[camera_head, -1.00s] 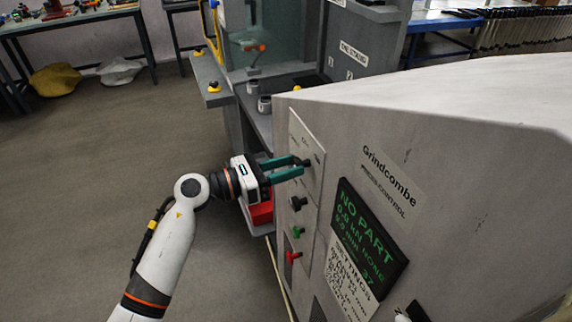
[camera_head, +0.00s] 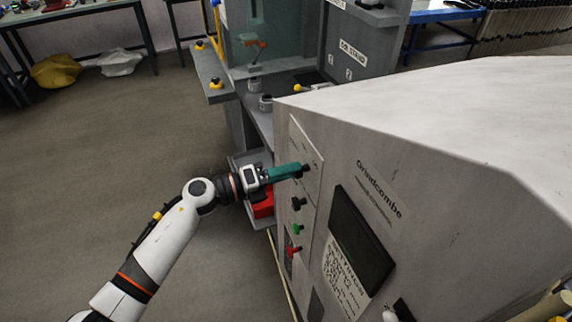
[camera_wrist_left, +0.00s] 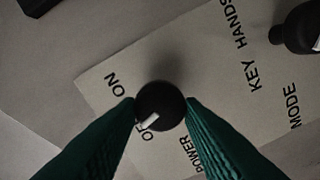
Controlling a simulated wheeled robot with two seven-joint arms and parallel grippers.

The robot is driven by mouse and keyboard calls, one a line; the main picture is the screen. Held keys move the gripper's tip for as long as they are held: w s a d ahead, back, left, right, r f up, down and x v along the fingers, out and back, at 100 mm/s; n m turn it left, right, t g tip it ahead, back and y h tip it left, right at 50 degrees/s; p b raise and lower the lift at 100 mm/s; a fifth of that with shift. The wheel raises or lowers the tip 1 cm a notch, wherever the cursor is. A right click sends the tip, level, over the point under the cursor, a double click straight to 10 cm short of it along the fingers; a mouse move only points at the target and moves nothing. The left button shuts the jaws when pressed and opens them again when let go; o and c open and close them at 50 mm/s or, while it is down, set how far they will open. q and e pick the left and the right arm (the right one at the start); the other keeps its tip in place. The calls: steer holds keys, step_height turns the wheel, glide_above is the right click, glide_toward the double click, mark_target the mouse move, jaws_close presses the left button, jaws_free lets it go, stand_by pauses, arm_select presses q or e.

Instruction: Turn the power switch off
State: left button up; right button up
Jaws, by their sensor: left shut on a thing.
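The power switch (camera_wrist_left: 160,104) is a round black knob on the light control panel (camera_head: 306,150) of the grey Grindcombe cabinet. In the left wrist view its white mark points at the OFF label, with ON to the upper left and POWER below. My left gripper (camera_wrist_left: 161,108) has its green fingers shut on the knob, one on each side. In the head view my left gripper (camera_head: 299,170) reaches the knob from the left and the fingers cover part of it. The cabinet's display (camera_head: 360,240) is dark. My right gripper is not in view.
Below the switch sit a black knob (camera_head: 298,203), a green button (camera_head: 298,229) and a red one (camera_head: 294,250). A red bin (camera_head: 263,205) stands under my left wrist.

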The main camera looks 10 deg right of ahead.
arm_select(q)
steer(key=n+p, duration=0.3)
steer(key=n, duration=0.2)
steer(key=shift+n, duration=0.3)
steer(key=shift+f, duration=0.1)
stand_by(0.3)
steer(key=o, duration=0.9)
steer(key=shift+o, duration=0.2)
steer(key=shift+a, duration=0.1)
steer(key=s+a+b, duration=0.2)
steer(key=a+b, duration=0.1)
steer(key=a, duration=0.8)
steer(key=shift+a, duration=0.35)
